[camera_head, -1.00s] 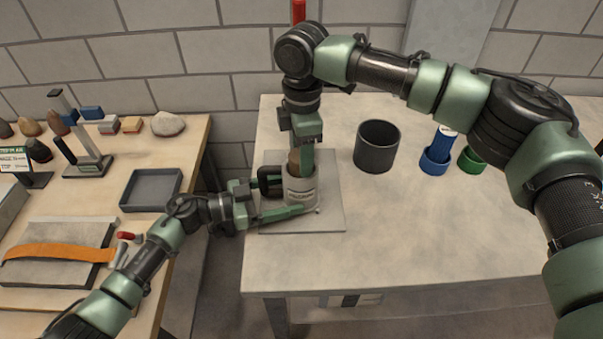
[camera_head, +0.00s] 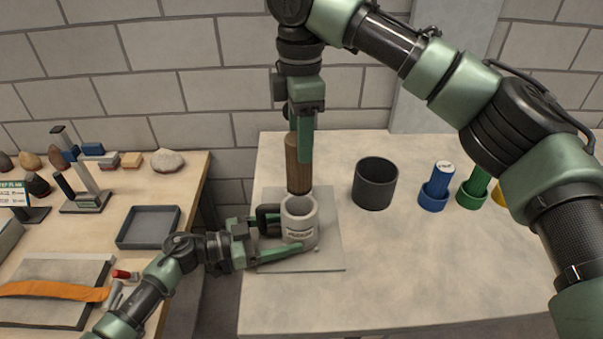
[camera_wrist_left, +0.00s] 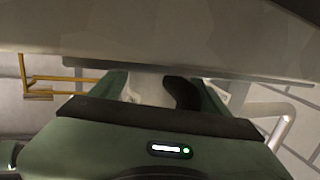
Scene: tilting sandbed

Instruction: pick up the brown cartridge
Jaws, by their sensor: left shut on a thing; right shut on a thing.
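The brown cartridge (camera_head: 298,165) hangs upright in my right gripper (camera_head: 301,135), whose fingers are shut on its upper part. Its lower end is just above or at the far rim of the light grey cup (camera_head: 299,222); I cannot tell whether it is fully clear of it. The cup stands on a grey square plate (camera_head: 328,258). My left gripper (camera_head: 285,236) is shut around the cup, with one finger on each side. In the left wrist view the pale cup (camera_wrist_left: 148,88) is partly visible beyond the gripper body.
A dark open cylinder (camera_head: 375,184) stands right of the cup. A blue cartridge (camera_head: 441,174) and a green cartridge (camera_head: 478,182) stand in matching holders farther right. The left table holds a grey tray (camera_head: 149,228) and an orange strap (camera_head: 50,291). The front of the right table is clear.

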